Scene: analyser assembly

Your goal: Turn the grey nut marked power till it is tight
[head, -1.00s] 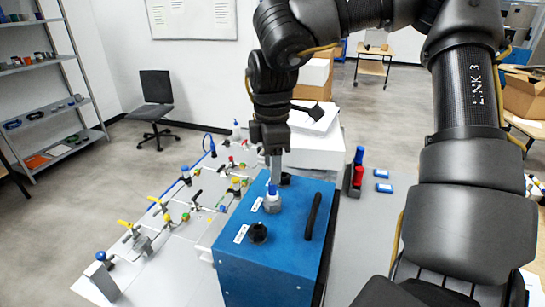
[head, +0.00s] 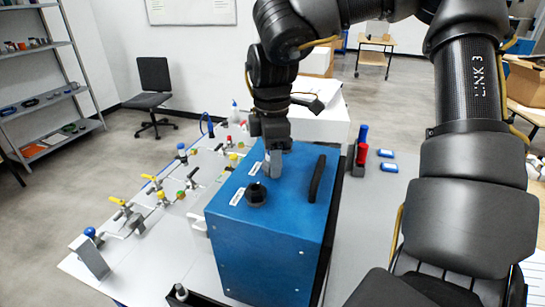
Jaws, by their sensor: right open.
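The blue analyser box (head: 262,245) stands on the grey table. My right gripper (head: 271,175) points down onto its top, with the fingers at the spot of the grey nut. The fingers hide most or all of that nut, and I cannot tell finger from nut there. The gripper is open. A black nut (head: 256,194) sits on the box top, nearer to me and apart from the gripper. White labels (head: 237,197) lie beside the fittings; their print is too small to read. My left gripper is not in view.
A black handle (head: 317,179) rises from the box top, right of the gripper. A panel with valves and coloured fittings (head: 152,206) lies left of the box.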

